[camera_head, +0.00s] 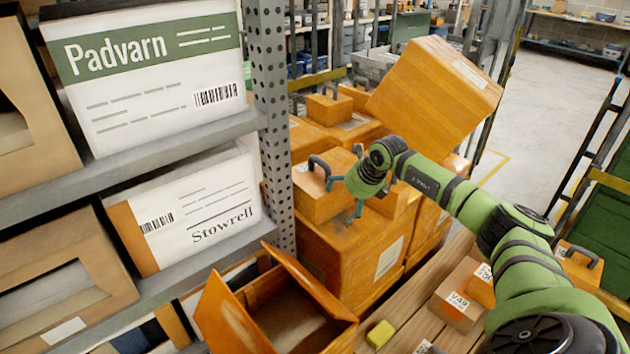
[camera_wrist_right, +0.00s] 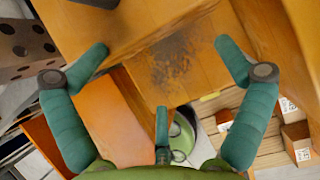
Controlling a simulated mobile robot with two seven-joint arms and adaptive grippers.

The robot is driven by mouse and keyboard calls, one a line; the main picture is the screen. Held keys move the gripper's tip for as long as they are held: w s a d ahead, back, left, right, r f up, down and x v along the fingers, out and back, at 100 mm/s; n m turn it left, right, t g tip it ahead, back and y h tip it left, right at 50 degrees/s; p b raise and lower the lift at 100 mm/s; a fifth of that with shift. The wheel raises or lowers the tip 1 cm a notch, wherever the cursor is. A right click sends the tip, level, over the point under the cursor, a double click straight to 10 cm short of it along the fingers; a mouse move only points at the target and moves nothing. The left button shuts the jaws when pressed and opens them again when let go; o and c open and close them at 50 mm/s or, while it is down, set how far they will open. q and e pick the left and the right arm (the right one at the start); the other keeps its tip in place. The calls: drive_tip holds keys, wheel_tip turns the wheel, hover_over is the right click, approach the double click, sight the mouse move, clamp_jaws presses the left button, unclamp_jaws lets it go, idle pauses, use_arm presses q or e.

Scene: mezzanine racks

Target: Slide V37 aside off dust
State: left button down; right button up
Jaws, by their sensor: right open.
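My right gripper (camera_head: 345,197) is open over a large orange wooden box (camera_head: 345,260) in the head view. An orange block with a dark handle (camera_head: 315,200) stands on that box, beside the fingers. In the right wrist view, the open fingers (camera_wrist_right: 160,55) are spread with a dark dusty patch (camera_wrist_right: 178,62) between them on an orange surface. An orange block (camera_wrist_right: 110,22) borders the patch there. No label reading V37 is legible, so I cannot tell which block it is. My left gripper is out of view.
A grey rack with cartons and a perforated post (camera_head: 270,110) stands left. An open orange box (camera_head: 290,315) and a yellow sponge-like block (camera_head: 380,334) lie in front. A box labelled V49 (camera_head: 456,306) sits on slats. A large tilted orange box (camera_head: 435,90) is behind my arm.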

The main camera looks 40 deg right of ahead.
drive_tip(key=shift+g, duration=0.4)
drive_tip(key=shift+s+f+p, duration=0.15)
drive_tip(key=shift+s+f, duration=0.25)
drive_tip(key=shift+s, duration=0.35)
drive_tip(key=shift+s+f+p, duration=0.1)
drive_tip(key=shift+s+f, duration=0.35)
drive_tip(key=shift+s, duration=0.3)
drive_tip(key=shift+s+f+p, duration=0.15)
drive_tip(key=shift+s+f, duration=0.25)
drive_tip(key=shift+s, duration=0.35)
wheel_tip(320, 180, up, 13)
drive_tip(key=w+p, duration=0.1)
drive_tip(key=p, duration=0.7)
drive_tip(key=shift+d, duration=0.25)
drive_tip(key=shift+w, duration=0.1)
